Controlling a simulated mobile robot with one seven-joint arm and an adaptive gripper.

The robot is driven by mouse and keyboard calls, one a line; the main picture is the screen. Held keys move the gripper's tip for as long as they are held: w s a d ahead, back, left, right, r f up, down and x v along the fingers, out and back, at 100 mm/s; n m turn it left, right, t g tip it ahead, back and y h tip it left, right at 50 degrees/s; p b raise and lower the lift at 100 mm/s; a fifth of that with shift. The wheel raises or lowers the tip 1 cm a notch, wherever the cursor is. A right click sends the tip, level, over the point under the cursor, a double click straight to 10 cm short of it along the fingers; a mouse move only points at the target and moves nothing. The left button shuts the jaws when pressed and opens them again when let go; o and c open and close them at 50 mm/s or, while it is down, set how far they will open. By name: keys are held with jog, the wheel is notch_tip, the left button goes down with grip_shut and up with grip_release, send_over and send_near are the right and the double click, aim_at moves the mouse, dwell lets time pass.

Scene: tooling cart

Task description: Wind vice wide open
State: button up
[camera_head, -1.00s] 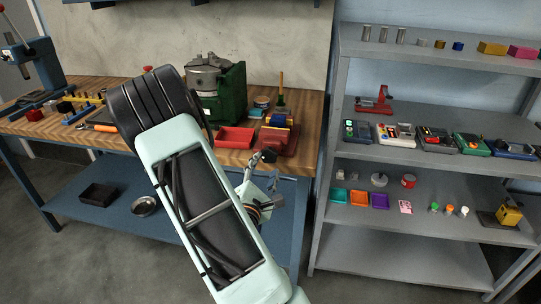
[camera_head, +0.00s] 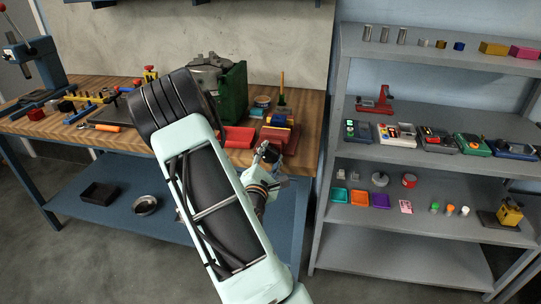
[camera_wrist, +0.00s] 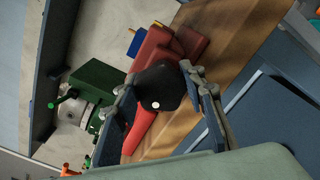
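A red vice (camera_head: 288,140) stands at the right end of the wooden bench, with blue and yellow parts around its top. In the wrist view the red vice (camera_wrist: 157,42) is just beyond my fingers. My gripper (camera_head: 268,152) is at the front of the vice, by the bench edge. In the wrist view my gripper (camera_wrist: 157,78) has its two fingers spread apart. The handle and jaw gap are not clear.
A red tray (camera_head: 238,138) lies left of the vice. A green machine with a grey chuck (camera_head: 234,95) stands behind it. An orange-handled tool (camera_head: 104,127) lies on the bench at left. A grey shelf unit (camera_head: 420,225) stands to the right.

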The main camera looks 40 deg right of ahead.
jog(key=shift+c, duration=0.8)
jog(key=shift+n, duration=0.4)
jog(key=n+p, duration=0.2)
jog(key=shift+r+n, duration=0.15)
jog(key=shift+n, duration=0.25)
jog(key=n+p, duration=0.2)
jog(key=n, duration=0.1)
jog(key=shift+w+a+n, duration=0.1)
jog(key=shift+n, duration=0.2)
jog(key=n+p, duration=0.2)
jog(key=n, duration=0.1)
jog(key=shift+r, duration=0.1)
jog(key=shift+w+n+p, duration=0.1)
jog(key=shift+n+p, duration=1.1)
jog(key=shift+n, duration=0.6)
